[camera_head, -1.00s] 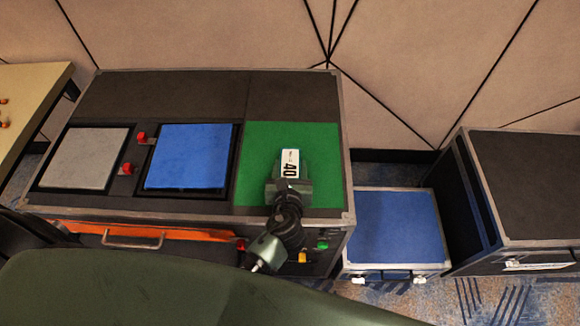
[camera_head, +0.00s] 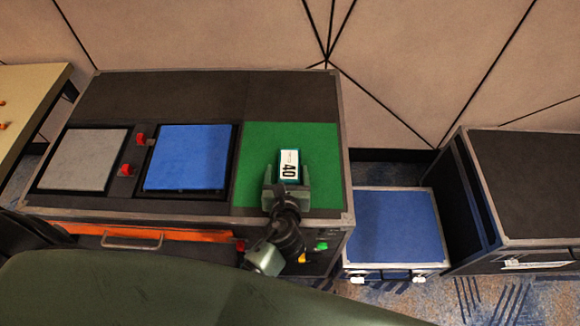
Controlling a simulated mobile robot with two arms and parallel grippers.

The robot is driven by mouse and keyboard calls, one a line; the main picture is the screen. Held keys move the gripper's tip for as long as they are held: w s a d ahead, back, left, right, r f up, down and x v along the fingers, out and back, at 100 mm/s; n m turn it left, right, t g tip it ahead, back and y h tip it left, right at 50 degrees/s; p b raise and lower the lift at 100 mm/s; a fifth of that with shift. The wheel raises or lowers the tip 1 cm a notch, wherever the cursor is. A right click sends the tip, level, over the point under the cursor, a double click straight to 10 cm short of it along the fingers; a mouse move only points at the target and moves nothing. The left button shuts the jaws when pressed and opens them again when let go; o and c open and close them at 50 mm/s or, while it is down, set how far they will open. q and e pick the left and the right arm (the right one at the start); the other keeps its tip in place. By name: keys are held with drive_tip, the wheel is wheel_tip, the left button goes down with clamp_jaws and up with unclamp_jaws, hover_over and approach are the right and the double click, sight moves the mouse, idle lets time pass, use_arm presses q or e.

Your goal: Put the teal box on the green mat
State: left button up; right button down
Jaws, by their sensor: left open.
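The teal box (camera_head: 289,166) has a white label marked 40 on its top face and teal edges. It is on the green mat (camera_head: 322,150), which lies at the right end of the dark case top. My left gripper (camera_head: 288,182) is open at the near end of the box, with its fingers over the green mat. The gripper hides the near end of the box, so I cannot tell whether the fingers touch it. My right gripper is not in view.
A blue pad (camera_head: 188,157) and a grey pad (camera_head: 84,160) are set in the case top at the left, with red latches (camera_head: 126,169) between them. A lower blue-topped case (camera_head: 393,226) and a dark case (camera_head: 530,185) stand at the right. The case top's back strip is clear.

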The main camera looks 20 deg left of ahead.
use_arm(q)
drive_tip(key=v, duration=1)
drive_tip(key=shift+s+d+r, duration=0.1)
drive_tip(key=shift+d+r, duration=0.05)
drive_tip(key=shift+r, duration=0.25)
